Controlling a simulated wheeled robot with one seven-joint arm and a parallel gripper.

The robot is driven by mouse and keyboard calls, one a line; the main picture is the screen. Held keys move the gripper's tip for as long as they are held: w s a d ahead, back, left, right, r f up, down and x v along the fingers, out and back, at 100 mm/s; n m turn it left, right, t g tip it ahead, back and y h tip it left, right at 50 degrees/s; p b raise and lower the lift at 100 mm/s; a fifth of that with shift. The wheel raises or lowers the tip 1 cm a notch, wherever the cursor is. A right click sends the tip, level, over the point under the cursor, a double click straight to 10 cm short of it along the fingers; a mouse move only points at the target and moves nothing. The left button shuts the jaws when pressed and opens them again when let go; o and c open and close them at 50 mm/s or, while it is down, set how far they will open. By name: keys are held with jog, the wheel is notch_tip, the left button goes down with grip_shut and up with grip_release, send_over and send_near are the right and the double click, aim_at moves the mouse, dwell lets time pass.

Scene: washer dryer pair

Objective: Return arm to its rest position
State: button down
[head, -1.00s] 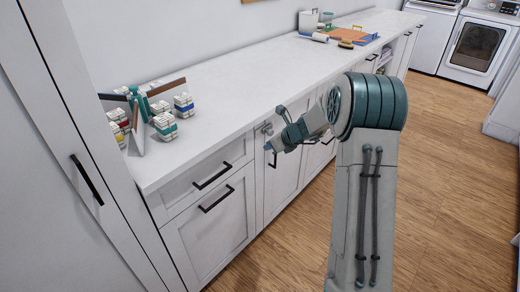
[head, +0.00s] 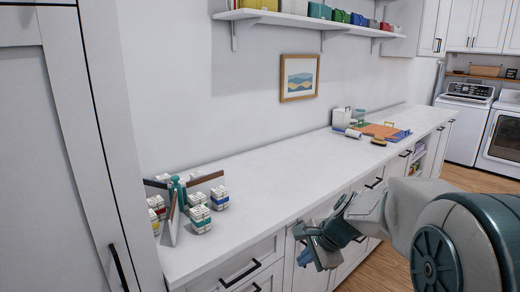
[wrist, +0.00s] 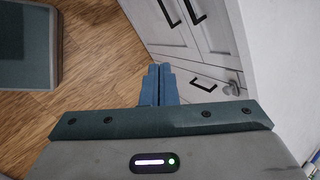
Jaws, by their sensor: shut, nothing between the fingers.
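My gripper (head: 306,258) hangs at the lower middle of the head view, in front of the white base cabinets and below the counter's front edge. In the wrist view its two blue fingers (wrist: 157,85) are together with nothing between them. They point past the cabinet doors (wrist: 190,45) toward the wood floor (wrist: 85,45). My arm is folded at the lower right of the head view and hides part of the cabinet fronts.
The white counter (head: 285,180) runs along the wall. Brushes and an orange board (head: 380,130) lie farther back. A washer (head: 465,120) stands at the far right. Open floor lies to the right.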

jog(key=s+d+r+n+h+p, duration=0.1)
jog(key=s+r+n+h, duration=0.1)
jog(key=s+n, duration=0.5)
jog(key=s+d+r+n+g+h+p, duration=0.1)
jog(key=s+d+r+n+h, duration=0.1)
jog(key=s+n, duration=0.5)
jog(key=shift+s+d+r+p, duration=0.15)
jog(key=shift+s+d+p, duration=0.15)
jog(key=shift+s, duration=2.9)
